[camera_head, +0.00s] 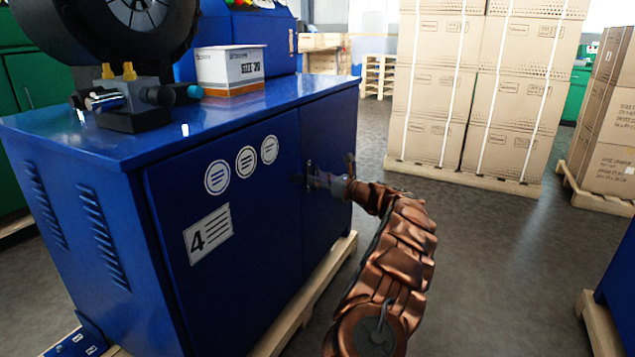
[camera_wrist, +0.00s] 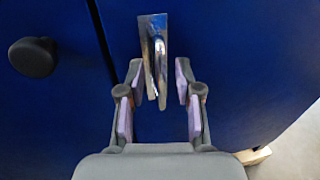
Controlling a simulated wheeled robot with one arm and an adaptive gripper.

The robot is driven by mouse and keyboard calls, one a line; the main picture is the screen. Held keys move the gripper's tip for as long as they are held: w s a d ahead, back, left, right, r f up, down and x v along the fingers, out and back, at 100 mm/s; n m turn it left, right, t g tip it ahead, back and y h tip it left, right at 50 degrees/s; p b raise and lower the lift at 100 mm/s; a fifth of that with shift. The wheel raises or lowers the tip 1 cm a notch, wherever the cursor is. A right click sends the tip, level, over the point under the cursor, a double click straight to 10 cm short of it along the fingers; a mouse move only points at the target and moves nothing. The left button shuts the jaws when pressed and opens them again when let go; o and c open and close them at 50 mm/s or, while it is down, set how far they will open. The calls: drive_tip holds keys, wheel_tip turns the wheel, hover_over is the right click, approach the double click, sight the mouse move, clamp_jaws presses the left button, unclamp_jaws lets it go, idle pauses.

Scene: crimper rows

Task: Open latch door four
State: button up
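The blue cabinet has a door (camera_head: 230,270) with a white label (camera_head: 208,232) reading 4. A small metal latch (camera_head: 309,175) sits by the seam between this door and the door to its right. In the wrist view the latch is a metal plate with a lever (camera_wrist: 156,62) hanging downward. My gripper (camera_wrist: 159,84) is open, its padded fingers apart on the left and right of the lever's lower part. I cannot tell whether either finger touches it. In the head view my gripper (camera_head: 328,184) is at the cabinet front, partly hiding the latch area.
A round black knob (camera_wrist: 34,57) is left of the latch in the wrist view. A box (camera_head: 230,68) and a machine (camera_head: 130,100) stand on the cabinet top. The cabinet rests on a wooden pallet (camera_head: 318,283). Stacked cartons (camera_head: 475,90) stand behind; grey floor (camera_head: 480,270) is clear to the right.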

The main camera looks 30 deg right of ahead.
drive_tip(key=shift+w+r, duration=0.1)
drive_tip(key=shift+w, duration=0.15)
drive_tip(key=shift+c, duration=0.3)
clamp_jaws()
